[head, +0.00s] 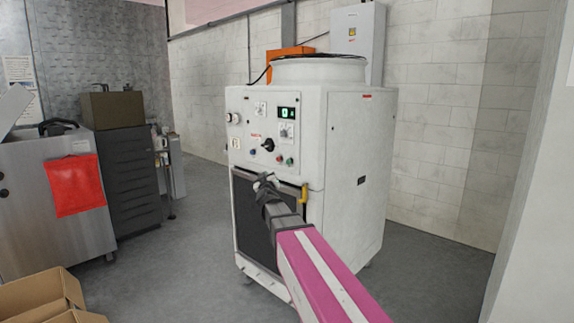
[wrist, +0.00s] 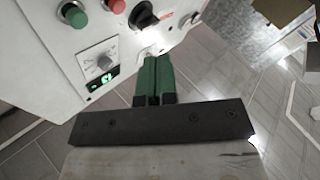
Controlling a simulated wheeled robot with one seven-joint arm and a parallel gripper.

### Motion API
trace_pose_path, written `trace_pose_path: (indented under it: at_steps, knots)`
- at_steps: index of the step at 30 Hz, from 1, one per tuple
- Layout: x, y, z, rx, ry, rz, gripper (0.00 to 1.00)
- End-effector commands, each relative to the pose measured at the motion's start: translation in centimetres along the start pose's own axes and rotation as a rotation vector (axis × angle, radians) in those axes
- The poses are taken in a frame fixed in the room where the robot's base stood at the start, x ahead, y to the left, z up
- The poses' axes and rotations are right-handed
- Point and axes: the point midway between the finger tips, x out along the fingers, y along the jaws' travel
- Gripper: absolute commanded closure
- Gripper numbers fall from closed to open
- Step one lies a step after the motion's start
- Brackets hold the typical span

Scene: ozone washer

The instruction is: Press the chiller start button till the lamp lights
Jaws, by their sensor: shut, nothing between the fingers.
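The chiller is a white cabinet (head: 345,150) with a control panel on its front, in the middle of the head view. A green button (head: 290,161) sits low on the panel, right of a red button (head: 280,160). In the wrist view the green button (wrist: 75,16) and red button (wrist: 113,5) are at upper left. I cannot read which is start or tell whether any lamp is lit. My gripper (head: 265,180) is shut and empty, just below the panel in the head view. Its green fingers (wrist: 153,65) point toward the panel's edge in the wrist view, apart from both buttons.
A black rotary knob (head: 268,145) and a lit green display (head: 287,112) are on the same panel. A yellow handle (head: 303,193) is below it. At left stand a steel unit with a red cloth (head: 73,184) and cardboard boxes (head: 45,295). Floor between is clear.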

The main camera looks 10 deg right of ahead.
Motion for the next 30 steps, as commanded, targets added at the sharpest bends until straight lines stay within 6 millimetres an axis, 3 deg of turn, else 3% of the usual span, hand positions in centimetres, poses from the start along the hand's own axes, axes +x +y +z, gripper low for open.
trace_pose_path:
  at_steps: [3,9,22,30]
  knots:
    - [1.0,1.5,-1.9,-0.023,0.036,0.089,1.0]
    - [1.3,2.5,-2.9,-0.042,0.053,0.15,1.0]
    - [1.5,2.8,-2.7,-0.042,0.052,0.15,1.0]
    - [3.4,4.5,-1.4,-0.043,0.052,0.151,1.0]
